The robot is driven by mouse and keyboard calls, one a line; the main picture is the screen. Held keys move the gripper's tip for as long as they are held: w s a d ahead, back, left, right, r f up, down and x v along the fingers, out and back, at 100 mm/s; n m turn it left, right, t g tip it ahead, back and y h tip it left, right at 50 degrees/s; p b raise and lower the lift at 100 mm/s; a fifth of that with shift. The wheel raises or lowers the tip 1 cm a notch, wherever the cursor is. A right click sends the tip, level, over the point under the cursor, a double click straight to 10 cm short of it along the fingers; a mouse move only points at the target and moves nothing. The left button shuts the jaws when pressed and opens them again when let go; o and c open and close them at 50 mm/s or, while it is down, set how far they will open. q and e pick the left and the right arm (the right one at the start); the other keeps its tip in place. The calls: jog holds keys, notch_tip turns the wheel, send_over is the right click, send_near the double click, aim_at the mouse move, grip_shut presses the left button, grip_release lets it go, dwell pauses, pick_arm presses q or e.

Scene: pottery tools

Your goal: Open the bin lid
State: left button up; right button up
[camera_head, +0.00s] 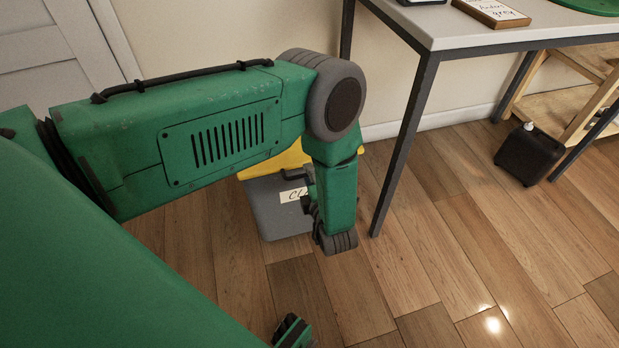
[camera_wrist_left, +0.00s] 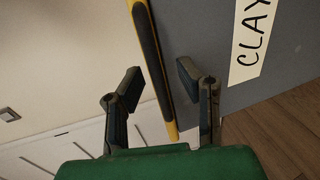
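The grey bin (camera_head: 272,215) stands on the floor by the wall, behind my left arm. Its yellow lid (camera_head: 275,160) is down, and my arm hides part of it. A white label (camera_head: 293,194) is on the bin's front; in the wrist view it reads CLAY (camera_wrist_left: 250,42). My left gripper (camera_head: 297,190) is at the bin's front. In the wrist view the gripper (camera_wrist_left: 159,76) is open, with one finger on each side of the lid's yellow edge with its dark strip (camera_wrist_left: 150,50). I cannot tell whether the fingers touch it.
A table with a light top (camera_head: 470,25) and dark metal legs (camera_head: 404,140) stands just right of the bin. A black container (camera_head: 530,155) and a wooden rack (camera_head: 575,100) are farther right. The wooden floor (camera_head: 440,260) in front is clear.

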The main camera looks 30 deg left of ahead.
pick_arm(q)
jog(key=shift+w+a, duration=0.2)
jog(key=shift+a, duration=0.1)
jog(key=shift+d, duration=0.1)
grip_shut()
